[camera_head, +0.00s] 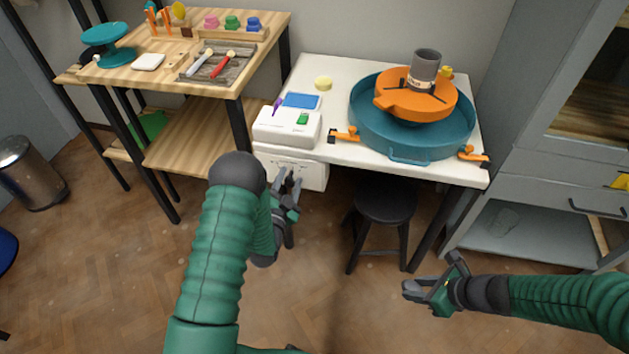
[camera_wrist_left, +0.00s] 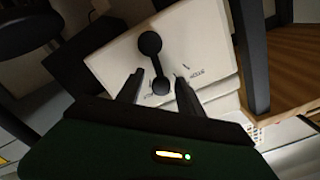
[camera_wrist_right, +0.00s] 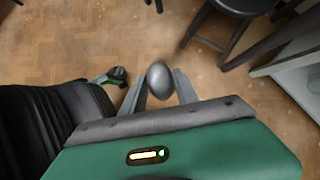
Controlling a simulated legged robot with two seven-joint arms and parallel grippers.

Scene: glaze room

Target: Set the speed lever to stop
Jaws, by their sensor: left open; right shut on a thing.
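The speed lever (camera_wrist_left: 155,62) is a black bar with two rounded ends on a white panel (camera_wrist_left: 200,35) in the left wrist view. Small marks beside it are too blurred to read. My left gripper (camera_head: 287,178) is open in front of the white box (camera_head: 308,171) under the tabletop. In the left wrist view its fingers (camera_wrist_left: 158,76) stand on either side of the lever's lower end; I cannot tell whether they touch it. My right gripper (camera_head: 429,287) is low over the floor, shut on a grey rounded thing (camera_wrist_right: 160,80).
A white table (camera_head: 320,72) carries a teal basin (camera_head: 365,118) with an orange wheel part (camera_head: 395,103) and a white device (camera_head: 285,126). A black stool (camera_head: 384,202) stands underneath. A wooden bench (camera_head: 150,77) is at left, a grey cabinet (camera_head: 555,155) at right. The front floor is clear.

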